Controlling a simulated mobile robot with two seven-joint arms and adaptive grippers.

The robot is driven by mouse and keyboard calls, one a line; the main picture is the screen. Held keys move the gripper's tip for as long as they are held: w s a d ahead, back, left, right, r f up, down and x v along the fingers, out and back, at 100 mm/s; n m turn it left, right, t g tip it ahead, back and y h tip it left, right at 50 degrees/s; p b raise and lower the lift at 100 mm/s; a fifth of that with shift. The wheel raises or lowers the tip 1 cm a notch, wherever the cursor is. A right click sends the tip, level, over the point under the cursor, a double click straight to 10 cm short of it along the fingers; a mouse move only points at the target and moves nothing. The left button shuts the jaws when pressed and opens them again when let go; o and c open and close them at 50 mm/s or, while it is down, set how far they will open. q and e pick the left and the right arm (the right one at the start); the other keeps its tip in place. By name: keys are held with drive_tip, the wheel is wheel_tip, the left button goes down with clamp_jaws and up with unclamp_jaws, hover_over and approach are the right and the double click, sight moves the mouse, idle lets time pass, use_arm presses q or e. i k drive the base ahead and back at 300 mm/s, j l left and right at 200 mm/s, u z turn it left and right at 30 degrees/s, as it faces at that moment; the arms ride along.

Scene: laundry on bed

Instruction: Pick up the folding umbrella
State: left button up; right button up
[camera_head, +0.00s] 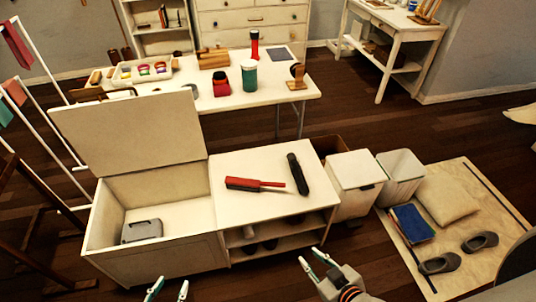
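A black folded umbrella (297,174) lies on the white top of the low cabinet (232,210), near its right end. It points roughly front to back, slightly tilted in the picture. A red brush with dark bristles (255,184) lies to its left, its handle end close to the umbrella. My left gripper (168,290) shows only its fingertips at the bottom edge; they are apart, with nothing between them. My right gripper (309,255) is open and empty in front of the cabinet, nearer to me than the umbrella.
An open storage bin with a raised lid (132,132) adjoins the cabinet's left, with a grey case (142,231) inside. White bins (355,181) stand right. A table (180,97) with bottles stands behind. A mat (455,255) with shoes lies right.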

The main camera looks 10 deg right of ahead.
sight(296, 169)
drive_tip(key=z, duration=0.7)
